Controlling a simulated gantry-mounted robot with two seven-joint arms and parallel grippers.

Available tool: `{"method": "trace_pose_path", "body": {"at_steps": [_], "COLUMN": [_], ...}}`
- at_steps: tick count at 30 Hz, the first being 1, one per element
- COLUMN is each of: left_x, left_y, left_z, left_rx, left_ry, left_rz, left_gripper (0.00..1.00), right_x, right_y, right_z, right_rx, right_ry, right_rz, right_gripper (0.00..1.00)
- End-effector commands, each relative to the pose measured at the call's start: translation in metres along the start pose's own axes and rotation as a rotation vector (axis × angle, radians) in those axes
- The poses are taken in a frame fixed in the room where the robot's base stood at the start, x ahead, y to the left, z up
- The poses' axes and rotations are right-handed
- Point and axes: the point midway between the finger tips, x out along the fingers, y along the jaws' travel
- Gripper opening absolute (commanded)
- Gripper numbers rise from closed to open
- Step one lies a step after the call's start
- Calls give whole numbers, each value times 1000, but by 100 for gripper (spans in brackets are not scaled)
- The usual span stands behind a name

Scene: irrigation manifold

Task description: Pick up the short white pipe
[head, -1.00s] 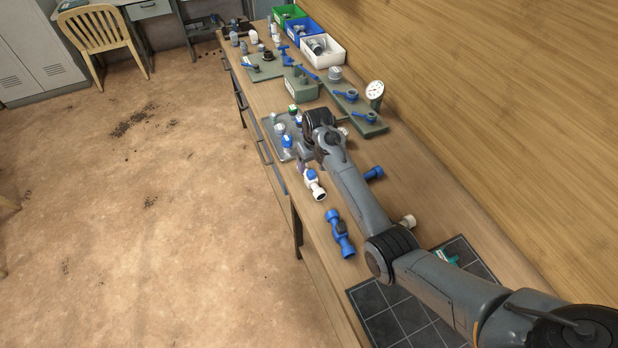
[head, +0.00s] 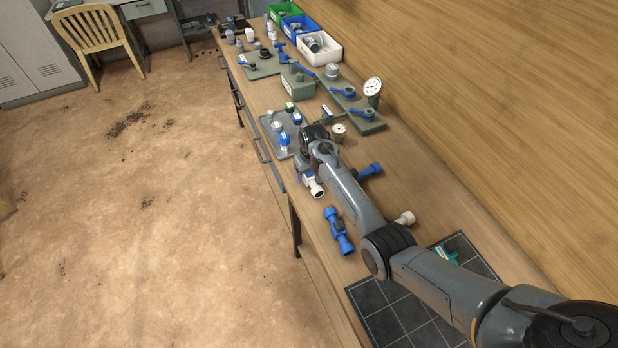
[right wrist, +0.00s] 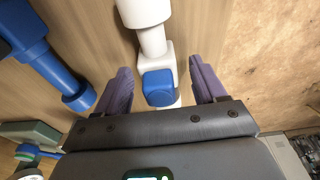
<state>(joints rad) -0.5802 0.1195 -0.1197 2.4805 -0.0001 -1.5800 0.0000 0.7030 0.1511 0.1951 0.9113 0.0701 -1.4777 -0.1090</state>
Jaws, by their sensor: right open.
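A white pipe piece with a blue part (head: 316,190) lies on the bench in the head view, partly covered by my right gripper (head: 304,176). In the right wrist view, the white piece (right wrist: 152,40) runs down from the top edge, and its blue square part (right wrist: 158,84) sits between the two purple fingers of my right gripper (right wrist: 159,70). The fingers are open, with a gap on each side. Another white pipe end (head: 405,218) shows beside my forearm, which may hide more of it. My left gripper is not in view.
A blue valve (head: 339,232) lies near the bench's front edge. A blue pipe piece (head: 370,171) lies on the wall side. A grey tray (head: 277,138) with several fittings, a gauge (head: 339,131) and a green manifold board (head: 366,126) stand beyond. A dark tiled mat (head: 375,305) lies nearer.

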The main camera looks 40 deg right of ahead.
Motion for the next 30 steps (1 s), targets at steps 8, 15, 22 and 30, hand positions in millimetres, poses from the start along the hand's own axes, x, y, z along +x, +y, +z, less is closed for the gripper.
{"method": "trace_pose_path", "body": {"at_steps": [8,15,22,30], "left_x": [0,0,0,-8], "left_y": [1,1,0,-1], "left_z": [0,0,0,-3], "left_rx": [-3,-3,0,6], "left_ry": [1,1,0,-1], "left_rz": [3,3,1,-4], "left_gripper": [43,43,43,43], "right_x": [0,0,0,-8], "right_y": [0,0,0,0], "right_z": [0,0,1,-1], "right_rx": [0,0,0,0], "right_ry": [0,0,-1,-1], "right_rz": [0,0,0,0], "right_gripper": [38,7,7,7]}}
